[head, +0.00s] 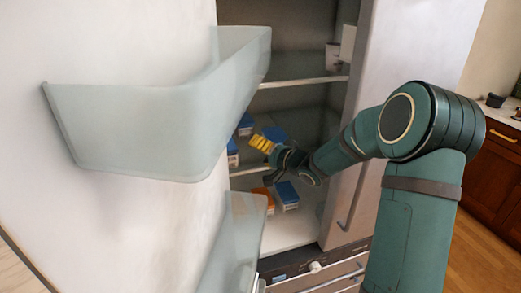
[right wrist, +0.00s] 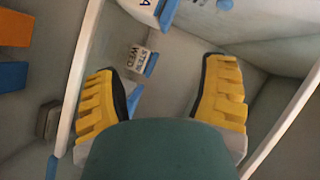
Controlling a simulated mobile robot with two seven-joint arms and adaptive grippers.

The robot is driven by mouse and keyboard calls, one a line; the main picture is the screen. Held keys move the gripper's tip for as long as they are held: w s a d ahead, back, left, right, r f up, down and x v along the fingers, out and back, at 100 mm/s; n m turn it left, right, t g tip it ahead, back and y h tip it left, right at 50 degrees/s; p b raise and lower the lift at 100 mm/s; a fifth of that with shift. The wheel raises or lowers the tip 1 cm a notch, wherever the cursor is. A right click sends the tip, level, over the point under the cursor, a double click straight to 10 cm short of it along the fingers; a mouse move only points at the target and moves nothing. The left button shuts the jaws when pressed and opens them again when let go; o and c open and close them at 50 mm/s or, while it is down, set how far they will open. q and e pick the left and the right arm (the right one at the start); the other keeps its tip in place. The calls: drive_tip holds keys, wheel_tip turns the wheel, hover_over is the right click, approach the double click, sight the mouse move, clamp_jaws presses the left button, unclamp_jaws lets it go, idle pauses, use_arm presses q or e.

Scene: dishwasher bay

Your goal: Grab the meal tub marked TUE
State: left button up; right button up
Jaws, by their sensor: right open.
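My right gripper (head: 262,143) reaches into an open fridge at middle-shelf height, its yellow fingers among blue-lidded tubs. In the right wrist view the gripper (right wrist: 164,68) is open, with nothing between its fingers. A small white tub (right wrist: 137,58) with a label that seems to read STEW WED, upside down, shows beyond and between the fingers. Another white tub (right wrist: 157,8) is cut off at the top edge. In the head view blue-lidded tubs stand left of the gripper (head: 245,124) (head: 232,157). I cannot read TUE on any tub. My left gripper is out of view.
Below, an orange container (head: 264,197) and a blue-lidded tub (head: 287,196) stand on the lower shelf. The fridge door with clear bins (head: 150,130) is close on the left. Shelf edges (head: 305,81) and the right fridge wall border the arm.

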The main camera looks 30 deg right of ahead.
sight(234, 143)
drive_tip(key=x, duration=1.3)
drive_tip(key=shift+w, duration=0.4)
